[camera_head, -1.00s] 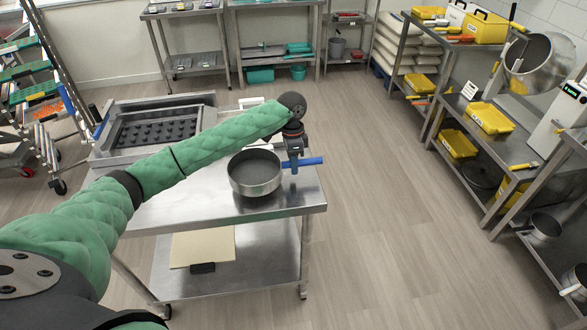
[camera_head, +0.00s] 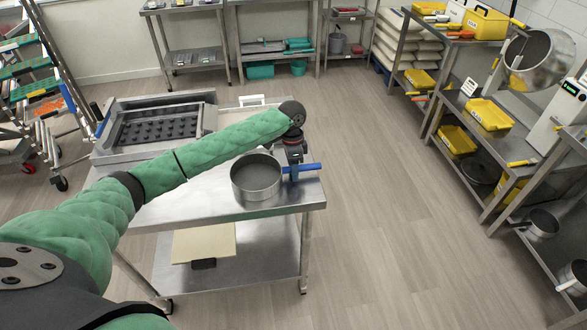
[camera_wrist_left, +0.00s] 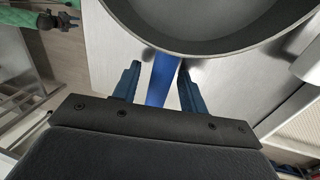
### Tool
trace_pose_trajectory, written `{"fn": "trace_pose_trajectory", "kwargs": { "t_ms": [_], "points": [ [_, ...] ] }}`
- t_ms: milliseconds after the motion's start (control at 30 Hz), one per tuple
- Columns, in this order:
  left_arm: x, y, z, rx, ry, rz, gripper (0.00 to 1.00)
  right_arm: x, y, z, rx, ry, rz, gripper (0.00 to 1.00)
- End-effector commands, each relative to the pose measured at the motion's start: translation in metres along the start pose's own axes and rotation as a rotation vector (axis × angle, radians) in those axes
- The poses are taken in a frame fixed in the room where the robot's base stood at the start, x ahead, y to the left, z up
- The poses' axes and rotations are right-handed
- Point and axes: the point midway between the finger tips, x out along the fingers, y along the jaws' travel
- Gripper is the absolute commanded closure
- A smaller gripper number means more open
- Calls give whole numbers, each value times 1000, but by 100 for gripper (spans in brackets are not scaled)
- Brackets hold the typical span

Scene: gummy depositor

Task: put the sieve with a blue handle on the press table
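The sieve is a round grey metal pan (camera_head: 256,190) with a blue handle (camera_head: 312,167). In the head view it appears to sit on a steel table (camera_head: 180,215), near its front right part, handle pointing right. My left gripper (camera_head: 293,170) is over the handle from above. In the left wrist view, the blue handle (camera_wrist_left: 160,82) lies between the two blue fingers (camera_wrist_left: 158,88) with narrow gaps on both sides, so the gripper looks open around it. The sieve's rim (camera_wrist_left: 215,45) shows beyond. My right gripper (camera_wrist_left: 62,20) shows small in the left wrist view's upper left corner.
A steel frame with a dark studded plate (camera_head: 158,129) stands on the table's back left. A beige board (camera_head: 204,243) lies on the lower shelf. Shelving with yellow bins (camera_head: 489,114) stands at the right. The floor between is clear.

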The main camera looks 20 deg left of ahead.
Motion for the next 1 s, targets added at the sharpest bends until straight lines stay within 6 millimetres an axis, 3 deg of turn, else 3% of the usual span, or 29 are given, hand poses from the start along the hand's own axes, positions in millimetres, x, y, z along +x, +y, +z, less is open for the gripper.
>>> {"fn": "trace_pose_trajectory", "kwargs": {
  "t_ms": [267, 700, 1000],
  "points": [
    [-8, -1, 0, 0, 1, -1, 57, 4, 2, -1, 0, -8, 2, 64],
    [-72, -1, 0, 1, 2, -3, 57, -34, -18, -49, 17, -20, -21, 64],
    [-111, -1, -1, 0, 1, -1, 57, -61, -25, -67, 26, -39, -32, 64]
  ]
}}
